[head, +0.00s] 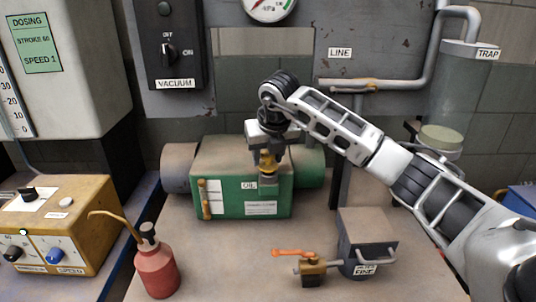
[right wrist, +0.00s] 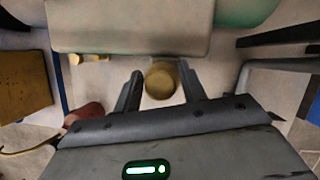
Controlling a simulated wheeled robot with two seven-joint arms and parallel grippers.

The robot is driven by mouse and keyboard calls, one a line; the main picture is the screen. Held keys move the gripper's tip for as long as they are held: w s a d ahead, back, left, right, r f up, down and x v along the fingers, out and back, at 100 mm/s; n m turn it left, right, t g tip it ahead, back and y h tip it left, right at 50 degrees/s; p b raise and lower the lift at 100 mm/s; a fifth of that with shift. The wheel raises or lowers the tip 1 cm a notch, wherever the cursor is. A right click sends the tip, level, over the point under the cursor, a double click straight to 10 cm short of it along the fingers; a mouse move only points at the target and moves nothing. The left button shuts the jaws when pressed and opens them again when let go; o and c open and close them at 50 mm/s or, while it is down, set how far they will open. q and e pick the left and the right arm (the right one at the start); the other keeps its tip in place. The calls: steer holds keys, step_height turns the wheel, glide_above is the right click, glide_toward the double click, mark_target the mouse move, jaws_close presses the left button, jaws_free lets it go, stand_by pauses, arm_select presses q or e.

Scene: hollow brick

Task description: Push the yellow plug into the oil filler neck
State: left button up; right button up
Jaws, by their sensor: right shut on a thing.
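The yellow plug (head: 267,163) is held upright in my right gripper (head: 267,152), at the front of the green oil tank (head: 226,205). In the right wrist view the plug's round top (right wrist: 161,80) sits between the two fingers of my right gripper (right wrist: 161,88); the neck is hidden there. My left gripper is not in view.
A red oil can (head: 156,268) stands at the front left of the bench. An orange-handled valve (head: 312,268) and a grey box (head: 367,243) stand at the front right. A tan SPEED control box (head: 55,225) is at the left. The bench directly before the tank is clear.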

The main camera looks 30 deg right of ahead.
arm_select(q)
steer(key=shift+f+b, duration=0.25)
steer(key=shift+b, duration=0.15)
arm_select(e)
steer(key=shift+f, duration=0.6)
steer(key=o, duration=1.1)
steer(key=shift+c, duration=0.2)
steer(key=shift+r, duration=0.15)
arm_select(q)
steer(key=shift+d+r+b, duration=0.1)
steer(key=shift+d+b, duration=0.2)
steer(key=shift+b, duration=0.15)
arm_select(e)
steer(key=v, duration=1.5)
steer(key=shift+r, duration=0.35)
steer(key=shift+s, duration=0.15)
